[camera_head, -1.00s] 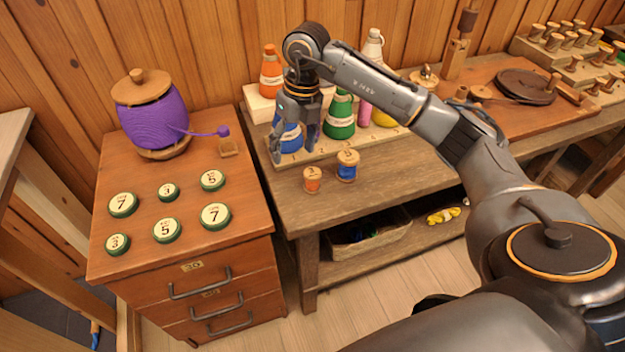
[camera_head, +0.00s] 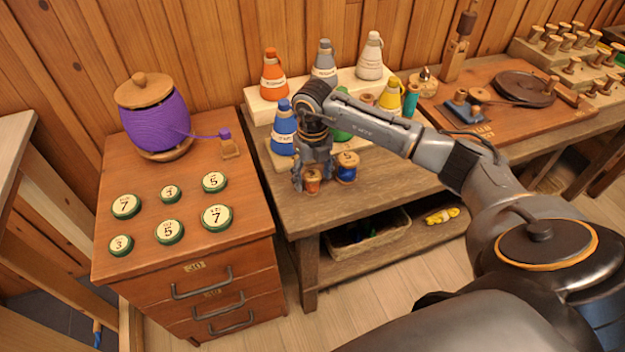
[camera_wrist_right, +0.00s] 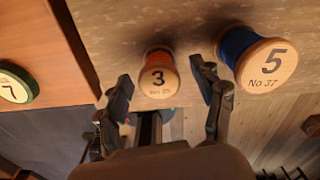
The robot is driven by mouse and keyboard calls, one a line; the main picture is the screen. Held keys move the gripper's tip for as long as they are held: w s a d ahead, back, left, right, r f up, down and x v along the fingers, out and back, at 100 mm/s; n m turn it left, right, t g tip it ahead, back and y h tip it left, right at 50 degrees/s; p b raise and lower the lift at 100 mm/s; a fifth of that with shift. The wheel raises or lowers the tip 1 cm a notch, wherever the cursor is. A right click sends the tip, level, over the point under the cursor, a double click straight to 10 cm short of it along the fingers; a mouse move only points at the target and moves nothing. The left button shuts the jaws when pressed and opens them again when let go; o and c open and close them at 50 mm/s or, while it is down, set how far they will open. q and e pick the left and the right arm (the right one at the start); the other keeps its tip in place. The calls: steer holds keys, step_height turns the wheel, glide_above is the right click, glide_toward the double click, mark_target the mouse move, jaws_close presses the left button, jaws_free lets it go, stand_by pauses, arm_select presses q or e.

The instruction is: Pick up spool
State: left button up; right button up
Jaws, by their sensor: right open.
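An orange spool (camera_head: 312,181) with wooden ends stands on the workbench near its front left edge. In the right wrist view the orange spool (camera_wrist_right: 158,75) shows a "3" on its top. A blue spool (camera_head: 346,168) stands just to its right; in the right wrist view the blue spool (camera_wrist_right: 262,62) shows "5" and "No 37". My right gripper (camera_head: 312,188) is open and low at the orange spool. In the right wrist view its fingers (camera_wrist_right: 162,92) lie on either side of the orange spool, with visible gaps. My left gripper is not in view.
Thread cones, such as a blue cone (camera_head: 284,130), stand behind my right gripper on a pale rack. A drawer cabinet (camera_head: 190,262) with round numbered discs is to the left. A basket (camera_head: 366,236) sits on the shelf below. Bench right of the blue spool is clear.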

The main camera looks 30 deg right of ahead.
step_height(320, 180, down, 2)
steer(key=shift+c, duration=0.2)
steer(key=c, duration=1.1)
steer(key=shift+o, duration=0.2)
steer(key=shift+r, duration=0.15)
